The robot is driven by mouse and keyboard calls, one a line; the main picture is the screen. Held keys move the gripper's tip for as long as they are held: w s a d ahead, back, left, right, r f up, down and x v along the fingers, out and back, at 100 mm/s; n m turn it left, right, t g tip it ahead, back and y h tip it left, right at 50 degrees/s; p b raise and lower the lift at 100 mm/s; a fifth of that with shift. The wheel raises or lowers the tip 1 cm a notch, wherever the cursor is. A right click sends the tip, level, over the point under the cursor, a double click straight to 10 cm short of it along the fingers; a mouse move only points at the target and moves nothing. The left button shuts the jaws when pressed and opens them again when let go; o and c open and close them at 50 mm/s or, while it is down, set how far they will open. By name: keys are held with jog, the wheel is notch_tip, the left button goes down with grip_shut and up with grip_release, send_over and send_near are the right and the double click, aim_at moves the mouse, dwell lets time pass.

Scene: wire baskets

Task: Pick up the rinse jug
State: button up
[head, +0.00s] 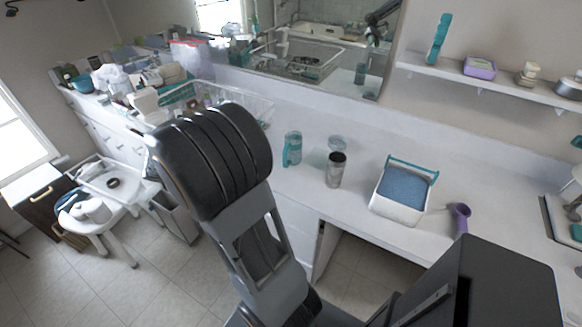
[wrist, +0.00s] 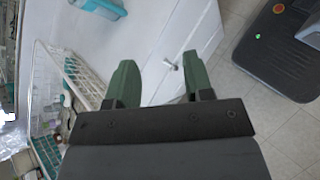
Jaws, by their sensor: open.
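The rinse jug appears to be the teal translucent jug (head: 292,148) with a side handle, standing upright on the white counter in the head view, right of my arm. In the wrist view a teal object (wrist: 104,7), probably this jug, is cut off by the top edge. My gripper (wrist: 158,78) shows in the wrist view with its two green fingers apart and nothing between them. It is apart from the jug, over the counter front. In the head view my arm hides the gripper.
A wire basket (wrist: 85,76) stands on the counter left of the fingers. In the head view, a dark-topped cylinder (head: 335,170) and a clear cup (head: 337,144) stand right of the jug. A white bin with blue contents (head: 398,211) and a purple scoop (head: 461,216) are farther right.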

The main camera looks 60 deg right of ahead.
aim_at(285, 164)
jog(key=w+d+f+n+g+h+b, duration=0.35)
jog(key=d+f+n+h+b, duration=0.2)
jog(key=d+f, duration=0.55)
jog(key=shift+h, duration=0.55)
jog(key=x, duration=0.7)
jog(key=shift+d+p, duration=0.15)
jog(key=shift+p, duration=0.2)
jog(key=shift+x, duration=3.05)
grip_shut()
